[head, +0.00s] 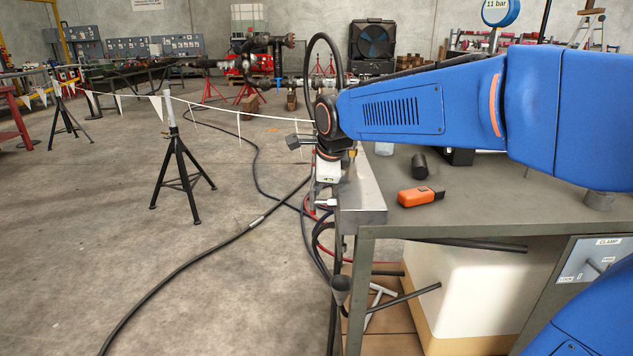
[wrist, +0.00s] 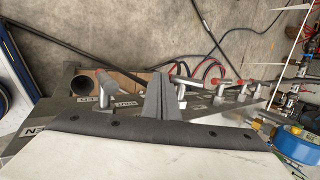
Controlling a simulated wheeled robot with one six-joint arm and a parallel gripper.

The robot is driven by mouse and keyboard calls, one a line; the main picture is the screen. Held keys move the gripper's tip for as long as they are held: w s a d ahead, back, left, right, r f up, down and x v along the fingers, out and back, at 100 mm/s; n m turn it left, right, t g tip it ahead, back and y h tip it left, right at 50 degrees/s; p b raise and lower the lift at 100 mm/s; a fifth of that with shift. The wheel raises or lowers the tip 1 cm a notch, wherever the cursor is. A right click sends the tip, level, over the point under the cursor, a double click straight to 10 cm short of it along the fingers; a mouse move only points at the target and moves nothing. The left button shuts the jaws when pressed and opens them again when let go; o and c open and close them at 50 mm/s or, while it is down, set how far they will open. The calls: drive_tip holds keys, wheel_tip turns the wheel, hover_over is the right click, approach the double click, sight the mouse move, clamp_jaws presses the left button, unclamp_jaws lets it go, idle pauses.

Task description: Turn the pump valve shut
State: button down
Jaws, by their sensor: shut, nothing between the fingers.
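Several metal valve handles stand in a row along a grey plate (wrist: 75,122) in the wrist view. One T-shaped handle with a reddish end (wrist: 106,82) is left of my gripper (wrist: 158,98); another (wrist: 182,73) is just right of it, with more farther right. Small labels on the plate are too blurred to read, so I cannot tell which handle is the pump valve. My gripper's grey fingers are shut and empty between these handles; contact is unclear. In the head view my gripper (head: 328,172) points down at the bench's left edge, its fingertips hard to see.
The bench (head: 480,212) carries an orange tool (head: 418,197) and a dark cylinder (head: 420,165). Dark hoses (head: 195,262) lie on the floor.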

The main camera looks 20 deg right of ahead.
drive_tip(key=shift+w+f, duration=0.1)
drive_tip(key=shift+f, duration=0.95)
drive_tip(key=shift+f, duration=0.1)
idle(1.0)
